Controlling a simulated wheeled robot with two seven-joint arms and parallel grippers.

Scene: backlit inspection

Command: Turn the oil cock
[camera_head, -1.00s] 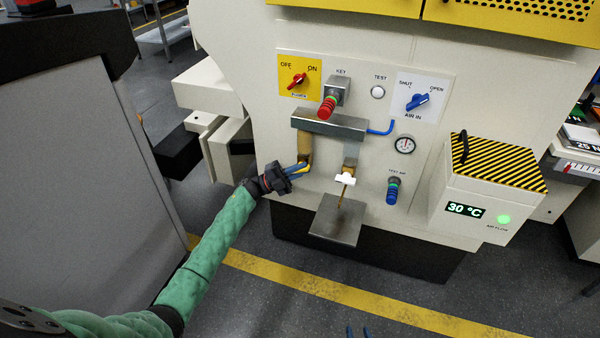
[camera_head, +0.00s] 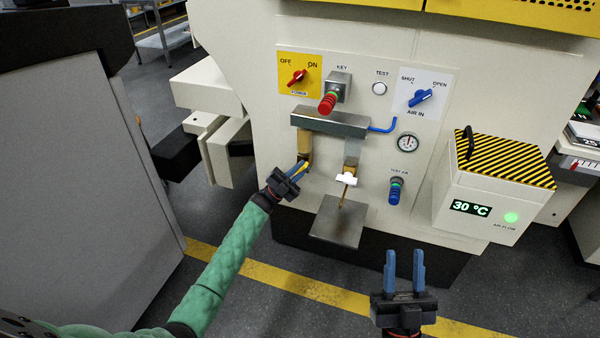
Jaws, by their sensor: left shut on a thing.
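A brass valve body (camera_head: 304,147) hangs under the left end of the grey metal block on the cream machine. My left gripper (camera_head: 298,170) is at its lower end, its blue fingers shut on a small yellow handle (camera_head: 294,174), which I take to be the oil cock's lever. The fingers hide most of that handle. A second brass fitting with a white cross-handle (camera_head: 346,179) is to the right, with a thin brown stem or stream below it. My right gripper (camera_head: 404,263) is open and empty, low in front of the machine.
A metal tray (camera_head: 338,222) juts out below the white handle. Red and blue knobs, a gauge (camera_head: 407,142) and a blue-green test air knob (camera_head: 396,190) are on the panel. A striped box (camera_head: 490,195) stands out at the right.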

